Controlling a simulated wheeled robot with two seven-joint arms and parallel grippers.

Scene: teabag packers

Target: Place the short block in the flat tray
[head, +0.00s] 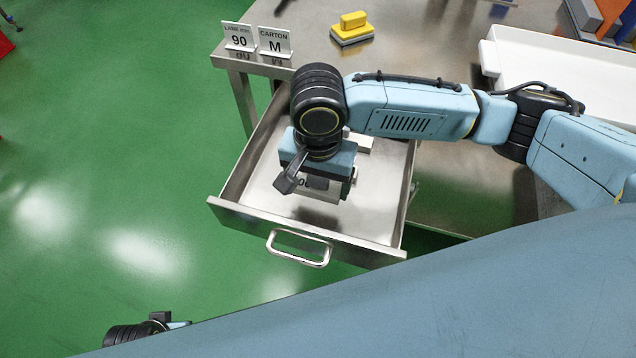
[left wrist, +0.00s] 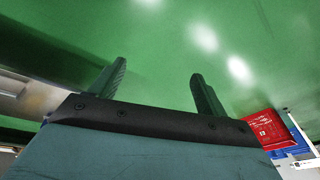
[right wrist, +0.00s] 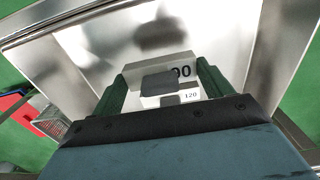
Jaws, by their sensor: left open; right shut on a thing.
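My right gripper (head: 316,182) is over the open metal drawer, pointing down. It is shut on a pale grey block (head: 322,193) with dark digits ending in "00", partly hidden by the gripper. In the right wrist view the block (right wrist: 148,70) spans between the two fingers (right wrist: 160,82), with a dark patch in front of it. A white label reading "120" (right wrist: 190,95) shows just below. Another pale block (head: 358,142) lies in the drawer behind the gripper. A shallow white tray (head: 540,50) stands on the table at right. My left gripper (left wrist: 155,82) is open and empty above the green floor.
The drawer (head: 235,215) has raised walls and a front handle (head: 300,250). Coloured boxes (head: 590,15) stand behind the tray.

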